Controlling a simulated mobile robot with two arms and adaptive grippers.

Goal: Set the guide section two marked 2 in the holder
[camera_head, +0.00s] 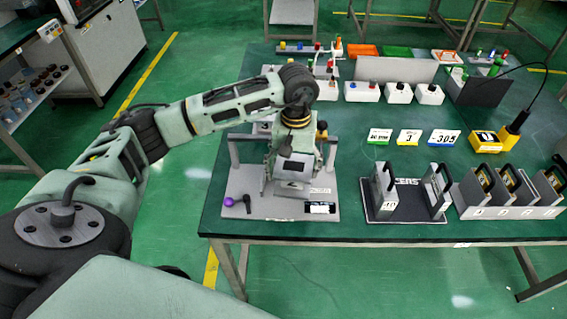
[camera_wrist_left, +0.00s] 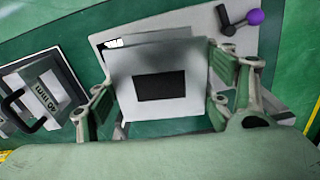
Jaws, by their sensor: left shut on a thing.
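My left gripper (camera_head: 292,176) reaches down over the grey base plate (camera_head: 262,209) at the table's front left. In the left wrist view its two green-grey fingers (camera_wrist_left: 163,92) are shut on a light grey boxy piece (camera_wrist_left: 128,70) with a dark rectangular window, taken to be the guide section. No mark 2 is readable on it. The piece is over the grey plate; I cannot tell whether it touches it. The arm hides much of the plate and its frame in the head view. My right gripper is not in view.
Two upright grey pieces (camera_head: 384,192) with black handles stand on a dark mat (camera_head: 408,211) right of the plate. A grey rack (camera_head: 512,212) holds several handled pieces further right. A purple-knobbed lever (camera_head: 229,202) is on the plate. Label cards (camera_head: 409,137) stand behind.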

